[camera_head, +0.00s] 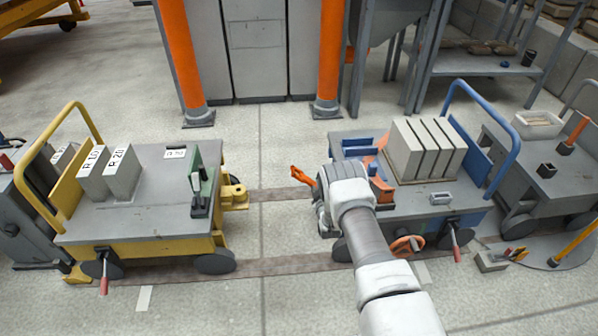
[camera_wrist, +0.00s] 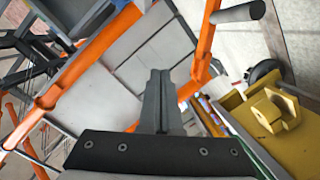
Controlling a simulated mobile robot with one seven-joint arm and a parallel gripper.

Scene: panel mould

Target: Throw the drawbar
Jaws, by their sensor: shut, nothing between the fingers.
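An orange bar end, apparently the drawbar (camera_head: 302,176), sticks out to the left at the blue cart (camera_head: 437,196). Its lower part is hidden behind my wrist. The yellow cart (camera_head: 148,206) stands to the left, with a yellow coupling (camera_head: 236,196) on its facing end. This coupling also shows at the right of the wrist view (camera_wrist: 275,111). My gripper (camera_wrist: 160,74) is shut and empty, with its fingers together. In the head view my wrist covers it at the blue cart's left end. I cannot tell whether it touches the orange bar.
The yellow cart carries two labelled blocks (camera_head: 108,172) and a green lever unit (camera_head: 205,190). Grey slabs (camera_head: 421,148) stand on the blue cart. Two orange columns (camera_head: 181,55) (camera_head: 330,55) flank a grey cabinet (camera_head: 255,48) behind. The floor between the carts is clear.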

